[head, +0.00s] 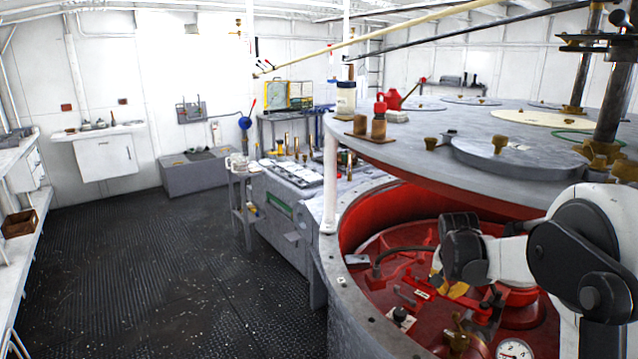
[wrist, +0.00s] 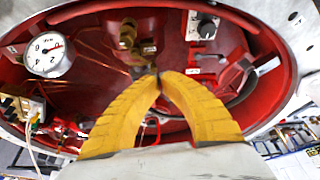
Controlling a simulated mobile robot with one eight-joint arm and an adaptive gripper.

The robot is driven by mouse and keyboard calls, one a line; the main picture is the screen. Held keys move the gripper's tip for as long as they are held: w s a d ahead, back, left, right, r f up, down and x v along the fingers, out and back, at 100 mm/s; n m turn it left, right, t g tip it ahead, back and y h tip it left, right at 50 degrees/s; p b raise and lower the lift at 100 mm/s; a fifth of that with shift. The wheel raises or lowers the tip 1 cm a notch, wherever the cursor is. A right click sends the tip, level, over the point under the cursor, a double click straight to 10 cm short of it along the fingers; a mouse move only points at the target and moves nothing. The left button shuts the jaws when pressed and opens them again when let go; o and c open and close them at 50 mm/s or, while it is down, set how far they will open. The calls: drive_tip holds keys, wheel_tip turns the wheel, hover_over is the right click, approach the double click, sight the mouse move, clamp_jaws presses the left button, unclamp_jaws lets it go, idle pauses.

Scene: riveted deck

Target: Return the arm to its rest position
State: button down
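My arm reaches in from the right in the head view, over the red recess of the large round machine (head: 352,232). My gripper (head: 455,290) shows there only as a bit of yellow below the dark wrist. In the wrist view my gripper (wrist: 158,76) has its two yellow fingers curved together with the tips meeting. I see nothing held between them. The fingers point into the red recess, which has a pressure gauge (wrist: 48,54), a brass fitting (wrist: 128,38) and a black knob (wrist: 207,28). I cannot tell whether the fingertips touch anything.
A round grey lid (head: 515,158) overhangs the recess close above my arm, with dark posts (head: 612,95) at right. The gauge (head: 514,349) and a brass valve (head: 458,340) sit low in the recess. A workbench (head: 280,205) stands left. The dark deck floor (head: 150,270) is clear.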

drive_tip(key=s+a+r+n+t+y, duration=0.1)
drive_tip(key=s+a+r+n, duration=0.1)
drive_tip(key=s+a+r, duration=0.5)
drive_tip(key=s+a+r+n+t, duration=0.15)
drive_tip(key=s+a+r, duration=0.25)
drive_tip(key=s, duration=0.5)
drive_tip(key=s+a+f+n, duration=0.1)
drive_tip(key=s+a+n, duration=0.1)
drive_tip(key=s, duration=0.5)
drive_tip(key=s+a+f+n+t+y, duration=0.1)
drive_tip(key=s+a, duration=0.3)
drive_tip(key=s, duration=0.4)
drive_tip(key=shift+a+n+y, duration=0.3)
drive_tip(key=shift+a+n, duration=0.05)
drive_tip(key=shift+n, duration=0.2)
drive_tip(key=shift+f, duration=0.1)
